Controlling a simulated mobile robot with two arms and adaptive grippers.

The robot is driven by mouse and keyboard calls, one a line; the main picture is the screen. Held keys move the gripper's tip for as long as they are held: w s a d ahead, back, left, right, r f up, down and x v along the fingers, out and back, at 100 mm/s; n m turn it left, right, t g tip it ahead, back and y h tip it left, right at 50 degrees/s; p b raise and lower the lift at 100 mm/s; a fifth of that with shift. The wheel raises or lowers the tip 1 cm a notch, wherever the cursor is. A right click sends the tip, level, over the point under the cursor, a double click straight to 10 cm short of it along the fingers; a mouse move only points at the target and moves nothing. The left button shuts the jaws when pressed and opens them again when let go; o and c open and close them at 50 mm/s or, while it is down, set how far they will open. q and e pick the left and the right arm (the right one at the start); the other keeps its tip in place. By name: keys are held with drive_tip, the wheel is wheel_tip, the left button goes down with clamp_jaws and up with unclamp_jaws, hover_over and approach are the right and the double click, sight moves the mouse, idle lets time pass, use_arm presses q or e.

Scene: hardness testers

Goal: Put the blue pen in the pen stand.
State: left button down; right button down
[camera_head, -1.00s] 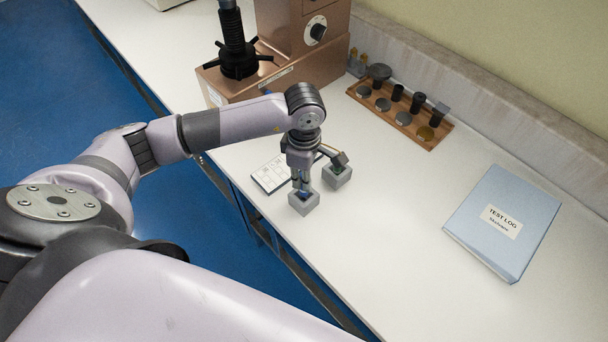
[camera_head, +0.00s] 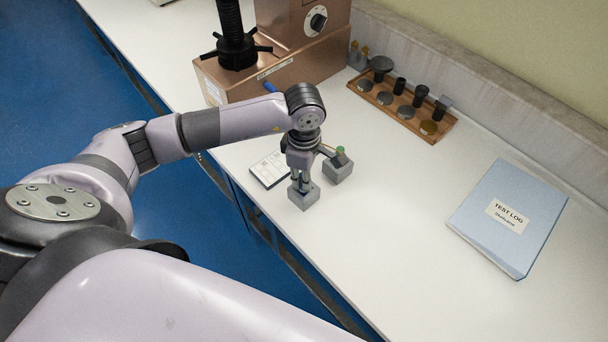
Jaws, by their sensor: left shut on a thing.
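My left gripper (camera_head: 302,184) points down at the near grey block (camera_head: 304,199), which looks like a hollow holder. Its fingers are close together, with their tips at the block's top. What they grip is mostly hidden; I take it to be the blue pen, since blue shows under the fingertips in the earlier view. A second grey block (camera_head: 338,172) stands behind and to the right, with a small green-topped thing (camera_head: 340,150) at its top. I cannot tell for sure which block is the pen stand. My right gripper is not in view.
A blue rod-like thing (camera_head: 270,87) shows behind my arm, by the copper-coloured tester (camera_head: 290,78). A printed card (camera_head: 269,169) lies left of the blocks. A wooden rack (camera_head: 391,106) of small parts stands at the wall. A blue test log (camera_head: 508,218) lies right. The front counter is clear.

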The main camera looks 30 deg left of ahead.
use_arm(q)
drive_tip(key=shift+f, duration=0.35)
drive_tip(key=c, duration=1.4)
unclamp_jaws()
drive_tip(key=shift+r, duration=0.15)
drive_tip(key=shift+c, duration=0.2)
wheel_tip(320, 180, up, 12)
